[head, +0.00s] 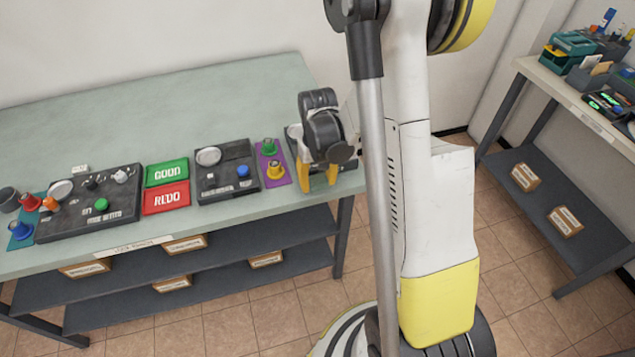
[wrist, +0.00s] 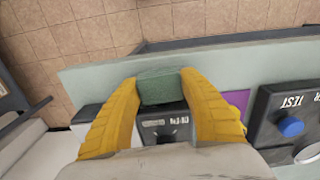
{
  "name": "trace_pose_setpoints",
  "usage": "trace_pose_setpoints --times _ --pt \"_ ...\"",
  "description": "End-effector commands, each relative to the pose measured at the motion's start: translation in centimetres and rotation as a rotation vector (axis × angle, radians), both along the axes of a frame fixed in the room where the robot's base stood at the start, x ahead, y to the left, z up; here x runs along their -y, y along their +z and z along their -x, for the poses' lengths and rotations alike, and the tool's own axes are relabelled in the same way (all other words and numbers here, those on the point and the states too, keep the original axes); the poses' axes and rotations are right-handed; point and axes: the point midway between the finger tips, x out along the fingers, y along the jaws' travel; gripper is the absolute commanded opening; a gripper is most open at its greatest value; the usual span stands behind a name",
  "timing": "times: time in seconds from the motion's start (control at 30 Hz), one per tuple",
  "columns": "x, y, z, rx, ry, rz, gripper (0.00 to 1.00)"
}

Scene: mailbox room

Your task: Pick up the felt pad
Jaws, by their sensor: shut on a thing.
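In the wrist view, the felt pad (wrist: 161,87) is a small dark green block between the yellow fingers of my gripper (wrist: 160,86). The fingers press on its two sides. It is in front of a dark grey box with white lettering (wrist: 165,130); I cannot tell whether the pad touches the bench below. In the head view, my gripper (head: 318,178) is at the right end of the long bench, and the pad is hidden there behind the fingers and wrist.
The pale green bench (head: 200,110) holds a purple mat (head: 272,180) with knobs, a dark test panel (head: 225,187), green (head: 166,172) and red (head: 166,198) trays and another dark panel (head: 75,215). The back of the bench is clear. A second bench (head: 575,95) stands right.

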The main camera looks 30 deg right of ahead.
Motion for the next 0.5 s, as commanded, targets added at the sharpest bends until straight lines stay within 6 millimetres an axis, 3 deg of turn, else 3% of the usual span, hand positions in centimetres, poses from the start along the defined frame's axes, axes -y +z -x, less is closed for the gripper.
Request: trace_pose_setpoints --times 0.27,0.5 --pt "0.0 0.3 0.0 0.0 0.0 0.0 0.28" --pt "0.0 3.1 0.0 0.0 0.0 0.0 0.28"
